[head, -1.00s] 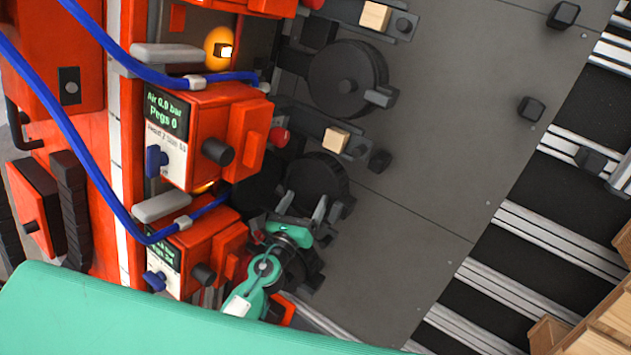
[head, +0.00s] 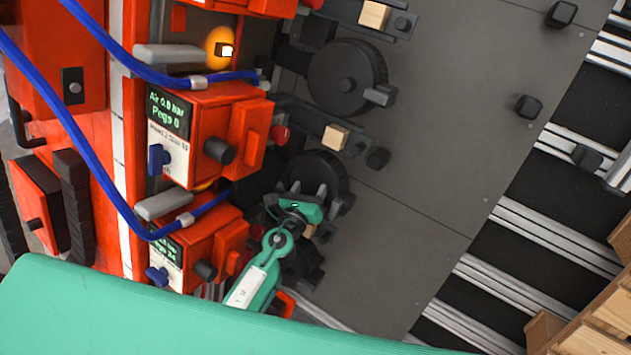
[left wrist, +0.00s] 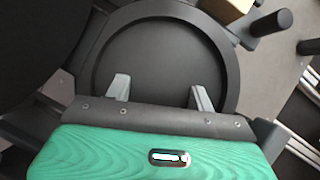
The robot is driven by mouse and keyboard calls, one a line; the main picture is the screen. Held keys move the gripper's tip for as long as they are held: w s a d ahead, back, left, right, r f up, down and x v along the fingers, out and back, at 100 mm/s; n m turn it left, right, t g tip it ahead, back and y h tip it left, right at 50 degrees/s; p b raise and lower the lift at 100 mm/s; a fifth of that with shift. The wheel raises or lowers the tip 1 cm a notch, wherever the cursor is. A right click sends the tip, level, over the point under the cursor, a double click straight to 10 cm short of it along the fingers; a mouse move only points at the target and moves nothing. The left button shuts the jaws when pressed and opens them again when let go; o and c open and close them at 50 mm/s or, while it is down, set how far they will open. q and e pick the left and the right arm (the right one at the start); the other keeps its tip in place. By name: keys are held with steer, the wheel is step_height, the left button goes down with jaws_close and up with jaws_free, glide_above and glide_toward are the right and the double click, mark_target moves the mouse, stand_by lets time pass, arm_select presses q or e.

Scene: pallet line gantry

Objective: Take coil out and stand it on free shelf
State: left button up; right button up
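No coil can be told apart for certain. Two dark round drums are on the grey panel in the head view, an upper one (head: 338,76) with a knob at its centre and a lower one (head: 316,170). My left gripper (head: 308,188) is in front of the lower drum. In the left wrist view a round black drum (left wrist: 160,58) with a raised rim fills the upper middle. My left gripper's two grey fingers (left wrist: 159,91) are apart over its lower part, with nothing seen between them. Contact with the drum cannot be told. My right gripper is not in view.
Orange control boxes with displays, one reading "Air 0.0 bar, Pegs 0" (head: 207,135), stand left of the drums. Blue hoses (head: 85,135) run to them. Small wooden blocks (head: 336,137) and dark knobs (head: 378,158) stick out near the drums. Wooden pallet parts (head: 595,325) are at lower right.

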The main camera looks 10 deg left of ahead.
arm_select(q)
steer(key=c, duration=0.3)
steer(key=shift+c, duration=0.3)
steer(key=shift+r, duration=0.15)
